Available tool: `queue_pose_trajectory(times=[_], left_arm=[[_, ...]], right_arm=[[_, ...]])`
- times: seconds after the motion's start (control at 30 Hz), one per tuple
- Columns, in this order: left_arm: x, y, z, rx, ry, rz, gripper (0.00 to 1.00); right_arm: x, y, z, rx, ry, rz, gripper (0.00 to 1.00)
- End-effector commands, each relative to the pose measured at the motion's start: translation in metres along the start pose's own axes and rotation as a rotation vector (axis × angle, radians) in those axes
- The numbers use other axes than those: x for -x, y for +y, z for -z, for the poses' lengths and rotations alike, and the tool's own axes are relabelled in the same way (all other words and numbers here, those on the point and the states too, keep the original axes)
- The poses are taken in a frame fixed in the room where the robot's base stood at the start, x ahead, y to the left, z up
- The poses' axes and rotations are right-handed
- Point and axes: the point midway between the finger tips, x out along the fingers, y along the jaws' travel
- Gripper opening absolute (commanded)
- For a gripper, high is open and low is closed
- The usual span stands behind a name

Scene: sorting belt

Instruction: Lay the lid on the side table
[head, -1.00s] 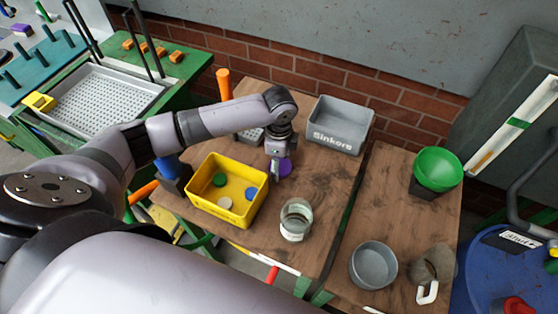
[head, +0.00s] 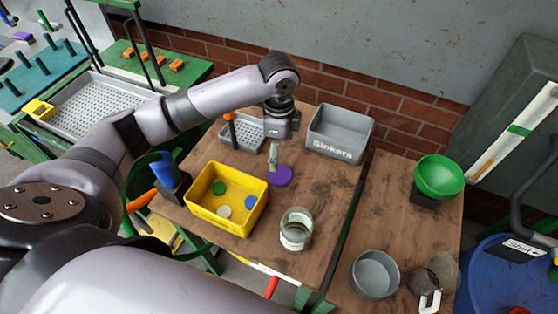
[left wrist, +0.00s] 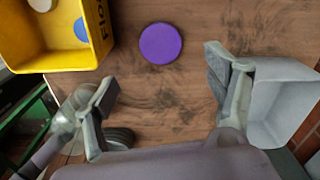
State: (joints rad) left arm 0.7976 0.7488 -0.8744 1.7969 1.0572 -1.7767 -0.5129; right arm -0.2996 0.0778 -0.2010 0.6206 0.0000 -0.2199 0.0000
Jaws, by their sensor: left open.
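The lid, a purple disc (head: 280,176), lies flat on the wooden table (head: 320,190) between the yellow bin and the grey bin. In the left wrist view the purple lid (left wrist: 160,43) lies clear of both fingers, beyond their tips. My left gripper (head: 274,158) is above the table, just behind the lid. Its two fingers (left wrist: 160,80) are wide apart with nothing between them. An open glass jar (head: 296,230) stands nearer the front of the table. My right gripper is not in view.
The yellow bin (head: 193,200) holds several coloured discs. The grey Sinkers bin (head: 338,148) and a perforated grey tray (head: 238,146) stand at the back. On the right-hand tabletop are a green bowl (head: 439,177), a grey round pan (head: 375,274) and a mug (head: 434,280).

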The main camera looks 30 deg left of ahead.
Motion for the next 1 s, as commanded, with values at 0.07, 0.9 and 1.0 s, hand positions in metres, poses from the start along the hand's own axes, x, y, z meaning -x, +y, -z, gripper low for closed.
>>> queue_pose_trajectory(times=[0.07, 0.9, 1.0], left_arm=[[0.011, -0.001, 0.000, 0.000, 0.000, 0.002, 0.78], [0.039, 0.000, 0.000, 0.001, 0.000, 0.000, 0.78], [0.058, 0.000, 0.000, 0.000, 0.000, 0.000, 0.78]], right_arm=[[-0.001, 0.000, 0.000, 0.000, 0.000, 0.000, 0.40], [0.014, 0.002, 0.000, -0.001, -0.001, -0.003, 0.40], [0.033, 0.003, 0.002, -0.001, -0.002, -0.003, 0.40]])
